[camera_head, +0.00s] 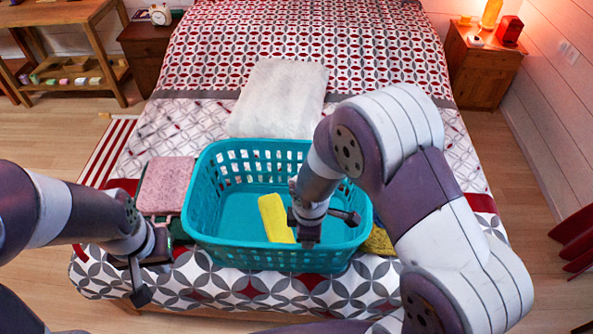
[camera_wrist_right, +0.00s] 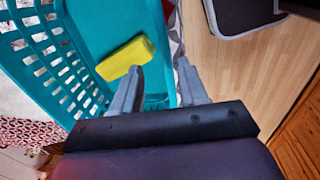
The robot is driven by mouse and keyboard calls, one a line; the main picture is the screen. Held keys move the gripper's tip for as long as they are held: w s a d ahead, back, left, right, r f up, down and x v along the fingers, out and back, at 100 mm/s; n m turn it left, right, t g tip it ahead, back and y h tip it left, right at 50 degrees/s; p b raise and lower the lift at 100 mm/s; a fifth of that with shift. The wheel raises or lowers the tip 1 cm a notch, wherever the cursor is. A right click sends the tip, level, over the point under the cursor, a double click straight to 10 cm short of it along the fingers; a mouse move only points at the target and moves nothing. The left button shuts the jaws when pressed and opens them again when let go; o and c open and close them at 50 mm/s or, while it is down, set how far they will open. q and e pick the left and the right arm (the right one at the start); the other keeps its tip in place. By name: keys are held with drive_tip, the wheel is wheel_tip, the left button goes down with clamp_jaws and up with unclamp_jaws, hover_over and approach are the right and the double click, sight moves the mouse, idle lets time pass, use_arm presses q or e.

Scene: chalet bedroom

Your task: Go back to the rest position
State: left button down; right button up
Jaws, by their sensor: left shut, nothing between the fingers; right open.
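My left gripper (camera_head: 141,290) is at the lower left, in front of the bed's near left corner. It is shut with nothing between its fingers. My right gripper (camera_head: 322,222) is over the right part of the teal laundry basket (camera_head: 215,200), and its fingers are spread apart and empty. In the right wrist view the open fingers (camera_wrist_right: 158,84) show beside a yellow folded cloth (camera_wrist_right: 126,58) in the basket. The same yellow cloth (camera_head: 273,217) lies on the basket floor, to the left of the right gripper in the head view. The right arm hides part of the basket's right side.
The basket stands on the near end of the bed (camera_head: 300,40). A pink folded cloth (camera_head: 166,186) lies left of it and a white one (camera_head: 280,97) behind. A mustard cloth (camera_head: 379,242) shows at its right. Wooden nightstands (camera_head: 480,72) flank the bed.

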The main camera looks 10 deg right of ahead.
drive_tip(key=s+d+r+m, duration=0.3)
drive_tip(key=r+m, duration=0.2)
drive_tip(key=m, duration=0.2)
drive_tip(key=s+d+r+m, duration=0.3)
drive_tip(key=s+r+m, duration=0.1)
drive_tip(key=r+m, duration=0.2)
drive_tip(key=shift+d+r+m, duration=0.15)
drive_tip(key=shift+d+m, duration=0.2)
drive_tip(key=shift+m, duration=0.55)
drive_tip(key=shift+s, duration=0.15)
